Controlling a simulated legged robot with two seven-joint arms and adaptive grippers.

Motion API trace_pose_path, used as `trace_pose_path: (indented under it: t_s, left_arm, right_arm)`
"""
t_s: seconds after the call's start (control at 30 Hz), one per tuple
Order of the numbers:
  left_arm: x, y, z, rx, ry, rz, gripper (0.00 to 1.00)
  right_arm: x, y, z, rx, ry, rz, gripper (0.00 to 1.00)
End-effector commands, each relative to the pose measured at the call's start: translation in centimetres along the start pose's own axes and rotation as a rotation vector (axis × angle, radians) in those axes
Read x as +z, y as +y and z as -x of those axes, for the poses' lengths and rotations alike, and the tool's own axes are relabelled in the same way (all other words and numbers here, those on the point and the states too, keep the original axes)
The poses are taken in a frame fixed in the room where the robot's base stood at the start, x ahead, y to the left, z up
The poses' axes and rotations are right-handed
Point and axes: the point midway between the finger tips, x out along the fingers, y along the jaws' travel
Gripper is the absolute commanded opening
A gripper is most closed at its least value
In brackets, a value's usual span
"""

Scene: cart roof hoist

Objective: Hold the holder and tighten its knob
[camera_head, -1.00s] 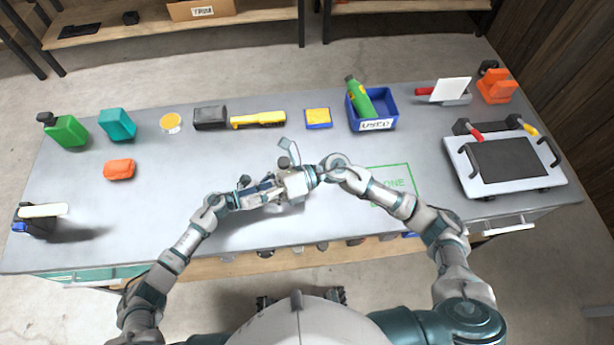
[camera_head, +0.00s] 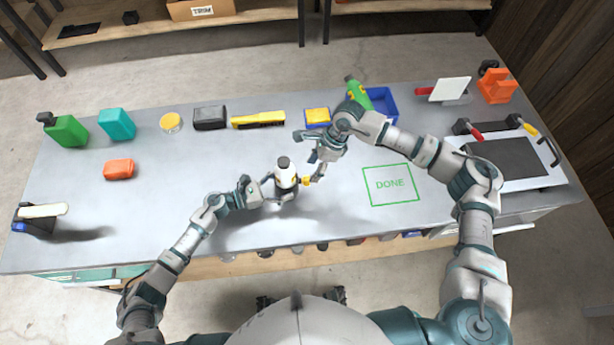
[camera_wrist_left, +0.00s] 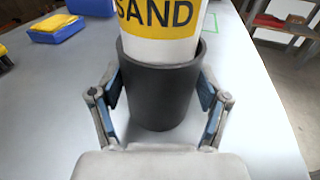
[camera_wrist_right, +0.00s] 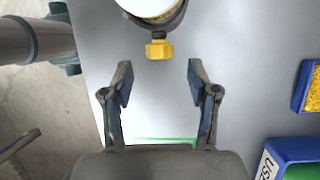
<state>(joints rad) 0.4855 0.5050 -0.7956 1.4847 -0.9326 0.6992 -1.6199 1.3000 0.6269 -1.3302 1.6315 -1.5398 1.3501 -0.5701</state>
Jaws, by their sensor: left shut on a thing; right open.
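The holder is a dark cup (camera_wrist_left: 160,92) with a white bottle (camera_wrist_left: 160,45) in it, labelled SAND on a yellow band. My left gripper (camera_wrist_left: 160,98) is shut on the holder from its left side; in the head view, the bottle (camera_head: 285,174) stands upright near the table's middle. The holder's yellow knob (camera_wrist_right: 158,49) sticks out on its right side, and it also shows in the head view (camera_head: 307,181). My right gripper (camera_wrist_right: 157,85) is open and empty, back from the knob, with the knob in line between its fingers.
A green DONE outline (camera_head: 391,184) lies bare on the table at the right. A blue bin (camera_head: 385,101) with a green bottle (camera_head: 358,93) stands behind my right arm. A yellow sponge in a blue tray (camera_head: 317,117) and a yellow brush (camera_head: 258,119) lie at the back.

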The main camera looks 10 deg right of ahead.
Motion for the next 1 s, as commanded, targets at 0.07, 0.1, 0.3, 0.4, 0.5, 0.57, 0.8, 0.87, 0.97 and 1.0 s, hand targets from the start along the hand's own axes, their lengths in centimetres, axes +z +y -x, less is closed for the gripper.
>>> trace_pose_path:
  t_s: [0.07,0.1,0.3,0.4,0.5,0.57,0.8,0.87,0.97,1.0]
  left_arm:
    - [0.0,0.0,0.0,-0.001,0.0,0.0,0.43]
    - [0.0,-0.1,0.0,-0.001,0.0,0.0,0.43]
    - [0.0,-0.1,0.0,-0.001,0.0,0.0,0.43]
    - [0.0,-0.1,0.0,-0.001,0.0,0.0,0.43]
    - [0.0,-0.1,0.0,-0.001,0.0,0.0,0.43]
    - [0.0,-0.1,0.0,-0.001,0.0,0.001,0.43]
    - [0.0,-0.1,0.0,-0.001,0.0,0.001,0.43]
    - [0.0,-0.1,0.0,-0.001,0.0,0.001,0.43]
    - [0.0,-0.1,0.0,-0.002,0.0,0.001,0.43]
    - [0.0,-0.1,0.0,-0.002,0.0,0.001,0.43]
  right_arm:
    - [0.1,0.1,-1.7,0.004,0.0,0.0,0.6]
    - [0.1,0.1,-2.5,0.003,-0.002,0.0,0.6]
    - [0.1,0.1,-5.0,0.002,-0.002,0.0,0.6]
    - [0.1,0.0,-5.5,0.0,-0.003,0.001,0.6]
    - [0.1,0.0,-5.6,0.0,-0.003,0.001,0.6]
    - [0.1,0.0,-5.6,0.0,-0.003,0.0,0.6]
    - [0.1,0.0,-5.6,0.0,-0.003,0.0,0.27]
    - [0.1,0.0,-5.6,0.0,-0.003,0.0,0.12]
    - [0.1,0.0,-5.6,0.0,-0.003,0.0,0.0]
    - [0.1,0.0,-5.6,0.0,-0.003,0.0,0.0]
